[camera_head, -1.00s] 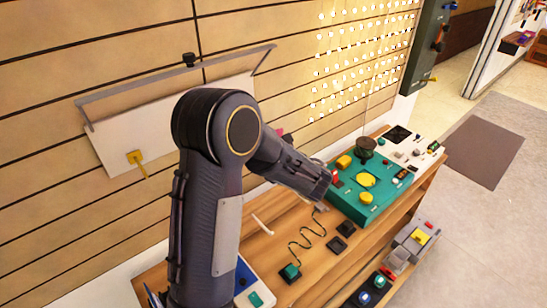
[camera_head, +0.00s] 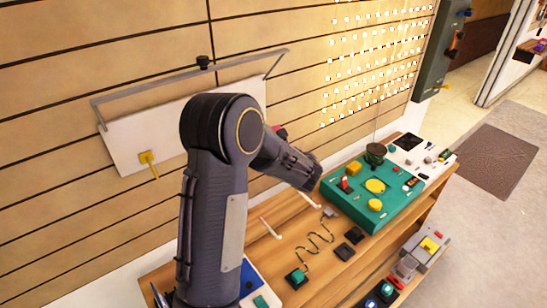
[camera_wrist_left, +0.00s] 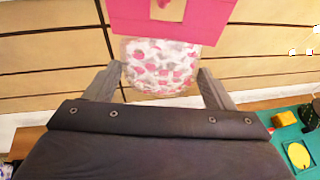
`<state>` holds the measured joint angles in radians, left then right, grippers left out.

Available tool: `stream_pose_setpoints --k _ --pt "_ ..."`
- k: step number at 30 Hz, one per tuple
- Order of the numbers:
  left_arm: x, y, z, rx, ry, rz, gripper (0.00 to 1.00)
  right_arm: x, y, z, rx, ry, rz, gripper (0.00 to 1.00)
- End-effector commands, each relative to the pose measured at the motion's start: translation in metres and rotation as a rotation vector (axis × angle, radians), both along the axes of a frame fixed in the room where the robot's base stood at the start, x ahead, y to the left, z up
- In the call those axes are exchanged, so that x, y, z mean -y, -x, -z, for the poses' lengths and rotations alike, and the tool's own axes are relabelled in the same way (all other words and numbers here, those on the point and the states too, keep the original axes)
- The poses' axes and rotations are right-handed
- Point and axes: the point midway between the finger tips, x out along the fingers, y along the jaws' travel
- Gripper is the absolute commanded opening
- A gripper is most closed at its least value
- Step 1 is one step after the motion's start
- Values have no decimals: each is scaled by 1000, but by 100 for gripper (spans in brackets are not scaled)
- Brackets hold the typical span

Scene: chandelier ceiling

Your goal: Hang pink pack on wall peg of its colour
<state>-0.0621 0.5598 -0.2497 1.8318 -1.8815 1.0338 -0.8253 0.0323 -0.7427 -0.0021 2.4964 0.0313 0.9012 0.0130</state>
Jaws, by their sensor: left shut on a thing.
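The pink pack has a pink header card (camera_wrist_left: 170,18) with a pale cut-out and a clear bag (camera_wrist_left: 160,68) of pink and white pieces below. In the left wrist view, my left gripper (camera_wrist_left: 158,76) is shut on the bag, one finger on each side, with the card beyond the fingertips. The top of the card is cut off. In the head view my left arm hides the gripper; a small pink patch (camera_head: 281,132) shows beside the forearm, and I cannot tell whether it is pack or peg. A yellow peg (camera_head: 148,158) sticks out of the white wall board (camera_head: 122,138). My right gripper is out of view.
A grey rail (camera_head: 185,76) runs above the board. The wooden bench (camera_head: 340,275) carries a teal control box (camera_head: 360,212), a coiled cable (camera_head: 318,240) and white rods (camera_head: 270,228). A lit panel of small white pegs (camera_head: 365,60) is on the slatted wall.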

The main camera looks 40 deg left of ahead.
Motion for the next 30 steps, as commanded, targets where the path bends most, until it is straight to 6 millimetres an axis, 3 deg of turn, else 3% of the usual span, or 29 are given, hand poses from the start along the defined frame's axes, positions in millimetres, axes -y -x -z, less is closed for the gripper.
stream_pose_setpoints --k 15,30 --pt "-31 -8 1 0 0 -3 40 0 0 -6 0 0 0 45" --pt "-42 -12 10 0 -1 -1 40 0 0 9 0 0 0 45"
